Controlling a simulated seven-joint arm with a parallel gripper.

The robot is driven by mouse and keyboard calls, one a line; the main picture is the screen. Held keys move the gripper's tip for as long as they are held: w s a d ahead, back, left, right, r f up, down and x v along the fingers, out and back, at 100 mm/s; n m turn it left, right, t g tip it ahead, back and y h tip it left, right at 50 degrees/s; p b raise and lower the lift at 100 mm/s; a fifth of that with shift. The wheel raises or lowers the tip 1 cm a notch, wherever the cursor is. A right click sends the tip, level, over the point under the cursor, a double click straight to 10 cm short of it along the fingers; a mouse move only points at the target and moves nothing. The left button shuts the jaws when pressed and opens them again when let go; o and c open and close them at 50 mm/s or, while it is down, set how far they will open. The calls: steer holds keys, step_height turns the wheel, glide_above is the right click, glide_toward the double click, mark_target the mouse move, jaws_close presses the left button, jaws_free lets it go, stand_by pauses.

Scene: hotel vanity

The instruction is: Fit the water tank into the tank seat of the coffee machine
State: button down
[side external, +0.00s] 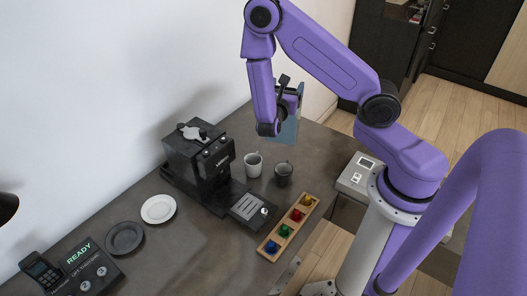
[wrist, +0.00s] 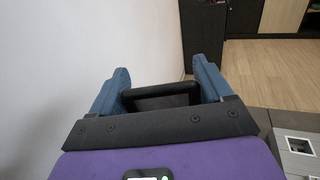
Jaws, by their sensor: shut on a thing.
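The coffee machine (side external: 195,155) is a black boxy unit standing on the dark counter near the wall in the side external view. The water tank (side external: 289,132) is a bluish, see-through body held up in the air, behind and to the right of the machine. My gripper (side external: 289,98) is shut on it, well above the counter and apart from the machine. In the wrist view, the blue fingers of my gripper (wrist: 163,92) stand on both sides of a dark handle (wrist: 160,88). The tank's lower part is hidden in the wrist view. I cannot make out the tank seat clearly.
A light mug (side external: 253,165) and a dark mug (side external: 283,174) stand right of the machine. A wooden capsule tray (side external: 272,247) lies in front. Two plates (side external: 158,209) (side external: 124,238), a phone (side external: 42,272) and a READY panel (side external: 90,272) are left. The wall rises behind the counter.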

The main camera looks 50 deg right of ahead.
steer(key=w+a+f+n+t+y, duration=0.1)
steer(key=a+n+t+y, duration=0.3)
steer(key=a, duration=0.4)
steer(key=s+d+h, duration=0.1)
steer(key=d, duration=0.1)
steer(key=s+d+r+m+g+h, duration=0.1)
steer(key=s+d, duration=0.1)
steer(key=d, duration=0.1)
steer(key=s+d, duration=0.1)
steer(key=d, duration=0.2)
steer(key=shift+s+d+r+m+h, duration=0.15)
steer(key=shift+s+d+m+h, duration=0.1)
steer(key=shift+m+h, duration=0.15)
steer(key=s+d+r+m+g+h, duration=0.1)
steer(key=s+d+m+g+h, duration=0.15)
steer(key=s+m+g, duration=0.5)
steer(key=w+d+f+n+g, duration=0.1)
steer(key=w+d+f, duration=0.7)
steer(key=w+f, duration=0.3)
steer(key=shift+w+d+f+g, duration=0.25)
steer(key=shift+f+g, duration=0.1)
steer(key=shift+f, duration=0.7)
